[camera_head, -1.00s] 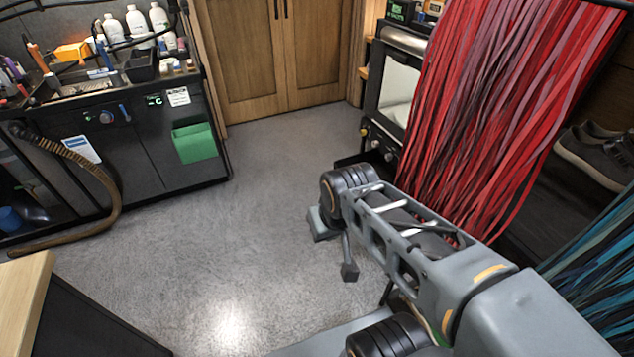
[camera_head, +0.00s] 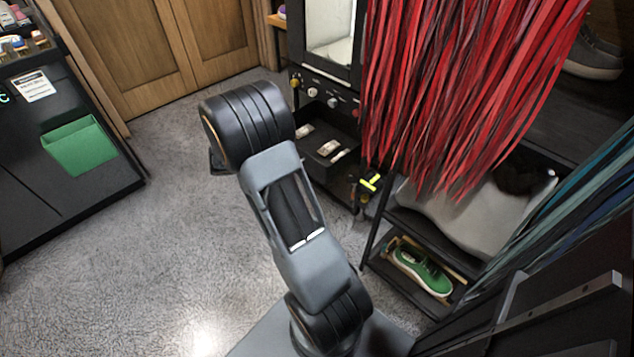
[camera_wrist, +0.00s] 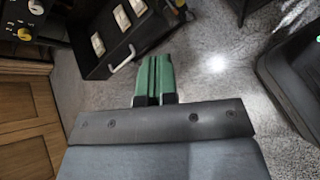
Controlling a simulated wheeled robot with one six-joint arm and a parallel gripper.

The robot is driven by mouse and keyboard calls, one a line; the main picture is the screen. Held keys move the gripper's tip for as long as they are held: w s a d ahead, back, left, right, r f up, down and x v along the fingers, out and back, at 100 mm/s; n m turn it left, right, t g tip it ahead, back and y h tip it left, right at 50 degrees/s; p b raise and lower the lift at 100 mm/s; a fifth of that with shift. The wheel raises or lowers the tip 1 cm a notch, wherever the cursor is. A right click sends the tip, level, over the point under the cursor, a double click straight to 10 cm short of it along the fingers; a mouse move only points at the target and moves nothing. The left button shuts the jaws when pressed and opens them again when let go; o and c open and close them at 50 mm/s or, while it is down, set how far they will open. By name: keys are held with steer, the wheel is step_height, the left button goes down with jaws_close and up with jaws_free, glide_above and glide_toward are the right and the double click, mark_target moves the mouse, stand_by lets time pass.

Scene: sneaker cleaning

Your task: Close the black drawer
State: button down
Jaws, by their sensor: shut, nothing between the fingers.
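The black drawer (camera_head: 341,170) stands pulled out of the black cabinet below the knobs, with several small pale items inside. In the wrist view the open drawer (camera_wrist: 90,69) fills the upper left, with a pale handle on its front. My gripper (camera_wrist: 154,58) shows there with its green fingers together and empty. The fingertips appear close to the drawer's front, near the handle (camera_wrist: 122,60); I cannot tell whether they touch. In the head view my arm stands left of the drawer and the gripper is hidden.
Red strips (camera_head: 460,80) hang right of the drawer. A low rack below holds a green shoe (camera_head: 422,270). A cabinet with a green bin (camera_head: 80,145) stands at left. The grey floor (camera_head: 165,235) between is clear. A black object (camera_wrist: 295,75) stands right in the wrist view.

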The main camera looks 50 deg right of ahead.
mark_target(322, 165)
steer(key=w+d+f+n+t+h+b, duration=0.1)
steer(key=w+d+f+n+h+b, duration=0.2)
steer(key=f, duration=0.5)
steer(key=w+d+f+n+b, duration=0.1)
steer(key=d+f+n+b, duration=0.25)
steer(key=f, duration=0.55)
steer(key=shift+h, duration=0.3)
steer(key=x, duration=0.4)
steer(key=b+x, duration=0.1)
steer(key=x, duration=0.3)
steer(key=b+x, duration=0.1)
steer(key=x, duration=0.3)
steer(key=shift+d+r, duration=0.2)
steer(key=shift+d, duration=0.25)
steer(key=shift+d+r, duration=0.1)
steer(key=shift+d, duration=0.75)
steer(key=shift+b, duration=0.3)
